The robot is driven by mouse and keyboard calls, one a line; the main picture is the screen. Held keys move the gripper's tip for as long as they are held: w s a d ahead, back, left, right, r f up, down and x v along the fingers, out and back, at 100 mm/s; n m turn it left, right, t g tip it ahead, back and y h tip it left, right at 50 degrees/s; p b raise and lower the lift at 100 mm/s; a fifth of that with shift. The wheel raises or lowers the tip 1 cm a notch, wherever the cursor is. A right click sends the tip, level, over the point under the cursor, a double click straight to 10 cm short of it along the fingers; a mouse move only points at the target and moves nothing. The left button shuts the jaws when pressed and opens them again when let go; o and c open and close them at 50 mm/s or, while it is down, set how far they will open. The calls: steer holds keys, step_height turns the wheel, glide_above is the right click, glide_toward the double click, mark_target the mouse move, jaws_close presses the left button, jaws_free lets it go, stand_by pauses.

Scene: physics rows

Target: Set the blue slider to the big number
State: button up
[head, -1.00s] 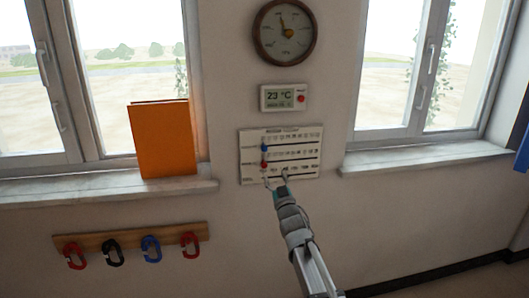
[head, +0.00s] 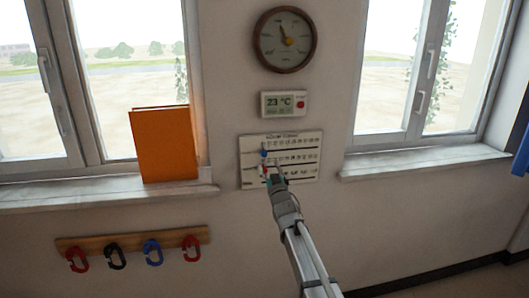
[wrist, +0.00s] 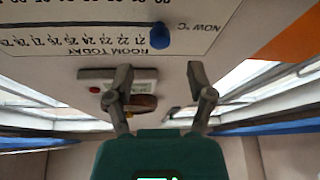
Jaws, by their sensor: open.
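The white slider panel (head: 308,141) is on the wall between the windows, with several printed number rows. The blue slider (head: 264,153) is at the left end of the top row. In the wrist view, which is upside down, the blue knob (wrist: 159,36) sits beside "NOW °C", by the 21 end of the "ROOM TODAY" scale. The display (head: 284,102) above the panel shows a big 23 °C. My gripper (head: 270,173) is just below the blue slider in the head view. In the wrist view its fingers (wrist: 157,75) are apart with nothing gripped; the knob is beyond the tips.
A round dial (head: 285,40) hangs above the display. An orange board (head: 164,144) stands on the left sill (head: 110,197). A hook rail (head: 132,238) with several coloured hooks is at lower left. The wall right of the panel is clear.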

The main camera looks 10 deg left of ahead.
mark_target(265, 155)
steer(key=p+x, duration=0.2)
steer(key=x, duration=0.4)
steer(key=shift+w+a, duration=0.1)
steer(key=shift+w, duration=0.1)
jaws_close()
